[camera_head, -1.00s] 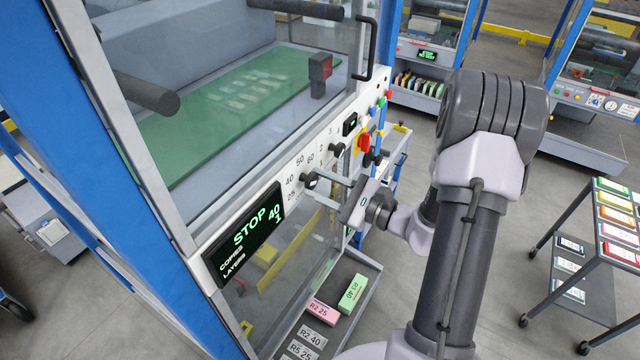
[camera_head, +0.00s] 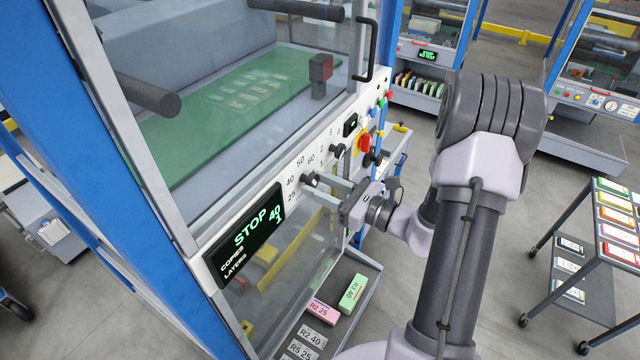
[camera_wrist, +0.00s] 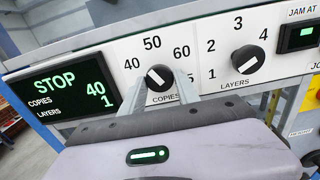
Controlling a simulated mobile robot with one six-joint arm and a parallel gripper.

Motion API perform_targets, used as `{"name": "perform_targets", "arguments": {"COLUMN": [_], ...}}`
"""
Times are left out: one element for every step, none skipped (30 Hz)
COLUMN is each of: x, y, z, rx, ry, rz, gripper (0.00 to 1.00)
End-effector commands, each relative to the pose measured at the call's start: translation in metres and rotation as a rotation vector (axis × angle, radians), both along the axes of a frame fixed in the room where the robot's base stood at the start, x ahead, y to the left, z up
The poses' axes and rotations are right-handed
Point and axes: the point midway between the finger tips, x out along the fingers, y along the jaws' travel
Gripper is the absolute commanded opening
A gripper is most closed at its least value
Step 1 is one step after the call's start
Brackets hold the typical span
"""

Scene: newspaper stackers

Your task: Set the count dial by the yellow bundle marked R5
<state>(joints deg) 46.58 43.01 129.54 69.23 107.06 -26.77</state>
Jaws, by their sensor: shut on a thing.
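The copies dial (camera_wrist: 159,77) is a black knob with a white pointer, on the white panel of the machine. In the wrist view its pointer leans up and left, between the 40 and 50 marks. My gripper (camera_wrist: 162,84) has its two fingers on either side of this dial, shut on it; it also shows in the head view (camera_head: 319,186). The display (camera_wrist: 65,92) reads STOP, copies 40, layers 1. No yellow bundle marked R5 can be made out. A card reading R5 25 (camera_head: 301,350) lies on the tray below the panel.
The layers dial (camera_wrist: 248,59) sits just right of the copies dial. A pink R2 25 bundle (camera_head: 319,312) and a green R3 40 bundle (camera_head: 352,293) lie on the low tray. A red-and-yellow switch (camera_head: 364,143) stands farther along the panel. A cart (camera_head: 614,215) stands at right.

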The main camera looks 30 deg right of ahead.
Motion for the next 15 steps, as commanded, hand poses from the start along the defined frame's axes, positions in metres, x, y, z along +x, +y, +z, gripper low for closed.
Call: {"name": "perform_targets", "arguments": {"x": [0.0001,0.0,0.0,-0.0001,0.0,-0.0001,-0.0001,-0.0001,-0.0002,-0.0003,-0.0003,-0.0003,-0.0003,-0.0002,-0.0002], "y": [-0.0001,0.0,0.0,0.0,0.0001,0.0,0.0002,0.0003,0.0002,0.0003,0.0003,0.0004,0.0004,0.0004,0.0004], "z": [0.0014,0.0015,0.0016,0.0017,0.0018,0.0019,0.0019,0.0019,0.0018,0.0017,0.0017,0.0016,0.0016,0.0017,0.0017], "rx": [0.036,0.06,0.091,0.113,0.136,0.165,0.186,0.206,0.233,0.252,0.269,0.292,0.308,0.323,0.342], "ry": [0.02,0.034,0.052,0.065,0.078,0.095,0.107,0.119,0.134,0.145,0.155,0.168,0.178,0.186,0.197], "rz": [-0.001,-0.001,-0.001,-0.001,0.0,0.0,0.0,0.0,0.0,0.0,0.0,0.0,0.0,0.0,0.0], "gripper": [0.0,0.0,0.0,0.0,0.0,0.0,0.0,0.0,0.0,0.0,0.0,0.0,0.0,0.0,0.0]}}
